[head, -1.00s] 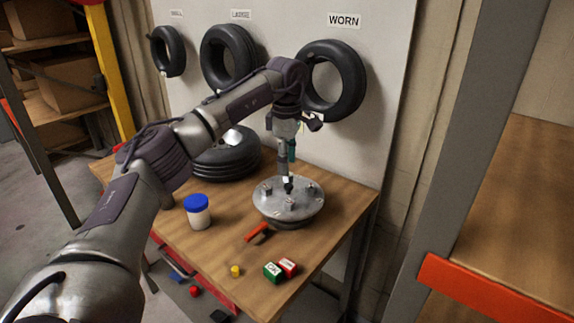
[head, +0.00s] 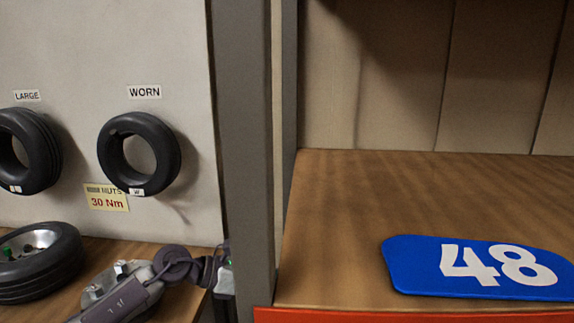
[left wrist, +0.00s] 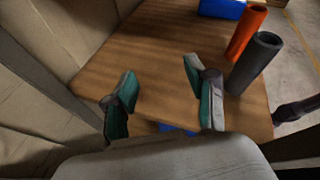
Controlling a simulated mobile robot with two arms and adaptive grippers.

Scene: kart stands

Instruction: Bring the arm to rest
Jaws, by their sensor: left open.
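My left gripper (left wrist: 160,66) is open and empty in the left wrist view, its two teal-lined fingers apart over a wooden surface (left wrist: 150,50). In the head view my left arm comes in along the bottom left, and its wrist reaches the grey upright post. The gripper's fingers are not clearly visible there. My right gripper is in neither view.
A grey post (head: 243,150) stands beside the wrist. A wooden shelf (head: 340,220) at right bears a blue 48 plate (head: 470,268). A worn tyre (head: 165,155) hangs on the board. Orange (left wrist: 246,34) and dark grey (left wrist: 255,63) cylinders stand near the right finger.

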